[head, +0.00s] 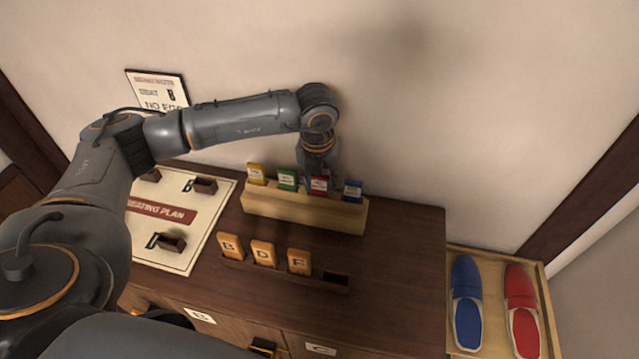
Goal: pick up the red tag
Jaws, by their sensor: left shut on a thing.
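The red tag (319,184) stands upright in a light wooden rack (300,211) on the dark cabinet top. It is between a green tag (287,179) and a blue tag (352,190), with a yellow tag (256,174) at the left end. My left gripper (319,175) points down from above and is shut on the red tag's upper part. The fingers partly blend with the tag's top edge. The tag's lower end is hidden by the rack. My right gripper is not in view.
A dark holder (335,281) with orange lettered tags stands in front of the rack. A seating plan board (190,239) lies to the left. A small sign (158,88) is at the wall. Blue and red slippers lie in a tray (490,262) at the right.

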